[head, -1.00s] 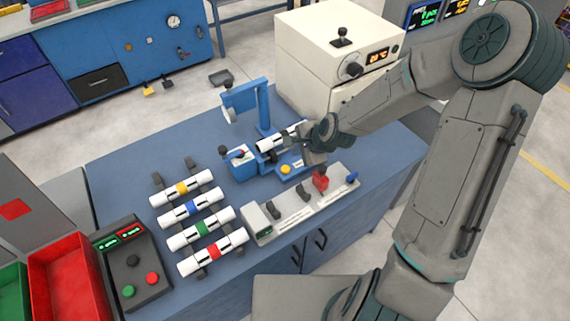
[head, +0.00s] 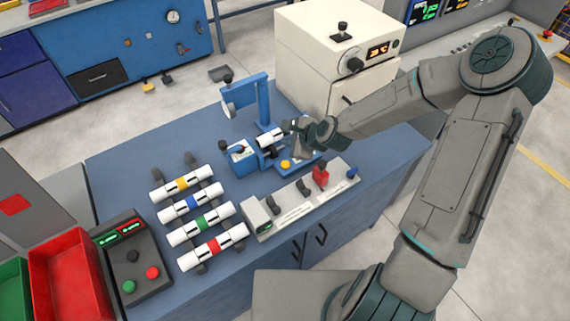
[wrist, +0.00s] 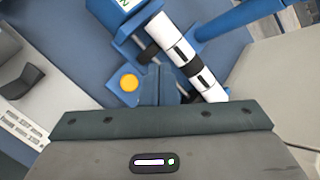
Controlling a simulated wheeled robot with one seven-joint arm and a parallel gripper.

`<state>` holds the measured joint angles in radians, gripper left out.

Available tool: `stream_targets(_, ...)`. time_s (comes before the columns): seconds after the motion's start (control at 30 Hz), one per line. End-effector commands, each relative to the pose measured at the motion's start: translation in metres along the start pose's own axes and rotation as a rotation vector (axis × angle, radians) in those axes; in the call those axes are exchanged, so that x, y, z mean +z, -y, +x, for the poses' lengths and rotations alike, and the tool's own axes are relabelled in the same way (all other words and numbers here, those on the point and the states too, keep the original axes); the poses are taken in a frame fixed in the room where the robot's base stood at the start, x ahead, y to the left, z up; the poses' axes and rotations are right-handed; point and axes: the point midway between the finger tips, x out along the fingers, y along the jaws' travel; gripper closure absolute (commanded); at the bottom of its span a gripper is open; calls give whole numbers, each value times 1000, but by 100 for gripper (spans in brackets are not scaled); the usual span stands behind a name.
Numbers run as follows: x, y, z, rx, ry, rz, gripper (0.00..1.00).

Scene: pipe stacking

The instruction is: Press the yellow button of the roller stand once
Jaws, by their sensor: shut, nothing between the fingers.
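The blue roller stand (head: 240,168) stands on the blue bench. Its round yellow button (head: 286,164) is on the near side of its base. The button also shows uncovered in the wrist view (wrist: 129,82), left of my fingers. A white pipe with a dark band (head: 266,140) lies on the stand; it crosses the wrist view (wrist: 172,43). My gripper (head: 298,151) is shut and empty, just above and right of the button in the head view. In the wrist view its fingers (wrist: 159,86) point toward the stand beside the button. I see no contact with it.
Several banded white pipes (head: 208,224) lie on a rack at left. A grey switch panel (head: 300,202) with a red switch is in front of the stand. A blue upright frame (head: 262,104) rises behind it. A cream oven (head: 325,60) stands behind.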

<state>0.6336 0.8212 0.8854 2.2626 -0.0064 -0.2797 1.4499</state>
Motion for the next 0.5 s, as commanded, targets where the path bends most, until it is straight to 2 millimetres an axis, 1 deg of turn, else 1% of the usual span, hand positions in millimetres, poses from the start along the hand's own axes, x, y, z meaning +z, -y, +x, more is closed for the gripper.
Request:
stream_targets(0.03,-4,-5,6,0,0,0,100)
stream_targets(0.5,-36,-37,50,2,0,0,100)
